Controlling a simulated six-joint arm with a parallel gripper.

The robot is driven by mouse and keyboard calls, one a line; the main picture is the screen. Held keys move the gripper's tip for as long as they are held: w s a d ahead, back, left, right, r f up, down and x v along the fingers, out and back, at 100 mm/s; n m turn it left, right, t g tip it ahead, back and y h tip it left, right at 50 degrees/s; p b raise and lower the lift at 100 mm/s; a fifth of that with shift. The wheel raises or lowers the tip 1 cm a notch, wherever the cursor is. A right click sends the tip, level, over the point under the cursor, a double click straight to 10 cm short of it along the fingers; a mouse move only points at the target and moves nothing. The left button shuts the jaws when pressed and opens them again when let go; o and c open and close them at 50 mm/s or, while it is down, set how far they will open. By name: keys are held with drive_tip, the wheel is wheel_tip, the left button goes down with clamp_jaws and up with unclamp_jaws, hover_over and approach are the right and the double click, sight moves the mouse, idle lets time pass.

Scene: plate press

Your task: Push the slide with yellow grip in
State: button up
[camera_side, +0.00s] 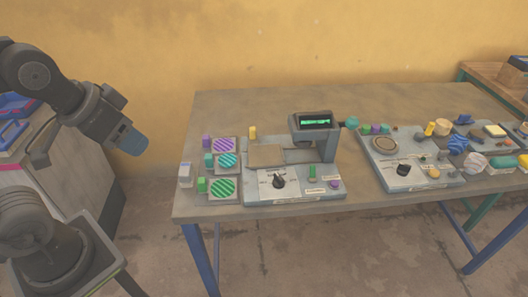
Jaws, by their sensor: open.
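A small upright yellow grip (252,132) stands at the back left of the grey press unit (295,190) on the table. It is just behind a flat tan square plate (267,155) on the press's left part. The slide under the grip is too small to make out, and I cannot tell how far in it sits. My gripper (134,146) hangs in the air to the left of the table, well apart from the yellow grip. It is open, with nothing seen in it; its fingers are hard to make out.
Left of the press are plates with purple (223,145), teal (227,161) and green (223,188) stripes, each beside a coloured grip. The press head (314,122) with a lit display rises on the right. A second panel (410,165) and several loose items crowd the table's right side.

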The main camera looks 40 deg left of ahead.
drive_tip(key=shift+c, duration=0.2)
drive_tip(key=n+g+y, duration=0.2)
drive_tip(key=n+y, duration=0.1)
drive_tip(key=n, duration=0.6)
hover_over(253, 129)
drive_tip(key=s+d, duration=0.3)
drive_tip(key=s, duration=0.1)
wheel_tip(253, 129, down, 13)
drive_tip(key=x, duration=1.3)
drive_tip(key=shift+w+a+f, duration=0.1)
drive_tip(key=shift+w+f, duration=0.05)
drive_tip(key=shift+f, duration=0.2)
drive_tip(key=shift+c, duration=0.4)
clamp_jaws()
